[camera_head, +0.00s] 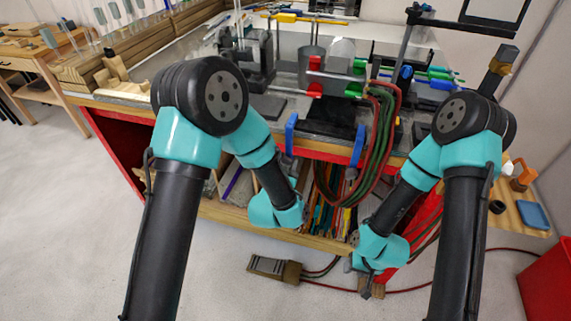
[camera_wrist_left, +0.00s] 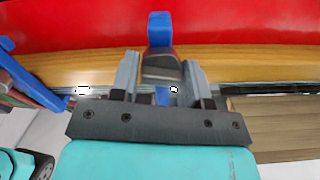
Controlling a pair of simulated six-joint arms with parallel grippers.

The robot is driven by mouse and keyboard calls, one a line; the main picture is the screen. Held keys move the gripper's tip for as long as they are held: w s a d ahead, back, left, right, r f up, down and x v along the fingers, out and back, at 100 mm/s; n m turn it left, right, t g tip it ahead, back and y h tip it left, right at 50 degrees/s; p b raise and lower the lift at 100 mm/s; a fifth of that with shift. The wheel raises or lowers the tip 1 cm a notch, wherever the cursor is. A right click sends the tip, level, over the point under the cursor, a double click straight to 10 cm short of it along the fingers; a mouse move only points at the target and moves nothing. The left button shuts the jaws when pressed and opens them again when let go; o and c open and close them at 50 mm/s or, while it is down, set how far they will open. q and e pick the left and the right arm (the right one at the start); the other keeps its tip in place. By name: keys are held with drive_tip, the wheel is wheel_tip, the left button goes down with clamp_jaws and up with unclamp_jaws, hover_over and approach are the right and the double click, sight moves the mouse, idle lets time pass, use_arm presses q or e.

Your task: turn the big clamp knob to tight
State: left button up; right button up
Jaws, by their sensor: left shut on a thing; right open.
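Two blue clamps hang on the front edge of the bench in the head view, a left one (camera_head: 291,133) and a right one (camera_head: 358,145). In the left wrist view a blue clamp (camera_wrist_left: 160,28) stands at the top middle, with a dark grey ridged knob (camera_wrist_left: 162,68) below it. My left gripper (camera_wrist_left: 161,86) is shut on this knob, one finger on each side. My right gripper (camera_head: 366,284) is low in front of the bench, open and apart from both clamps.
Red and green hoses (camera_head: 385,125) loop down beside the right clamp. A foot pedal (camera_head: 274,268) lies on the floor between my arms. Several coloured rods (camera_head: 322,213) stand on the shelf below. Another blue part (camera_wrist_left: 28,75) is at the left wrist view's left.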

use_arm(q)
drive_tip(key=m, duration=0.4)
drive_tip(key=shift+d+f+m, duration=0.1)
drive_tip(key=shift+m, duration=0.2)
drive_tip(key=m, duration=0.4)
drive_tip(key=shift+m, duration=0.4)
drive_tip(key=o, duration=0.8)
drive_tip(key=shift+s, duration=0.2)
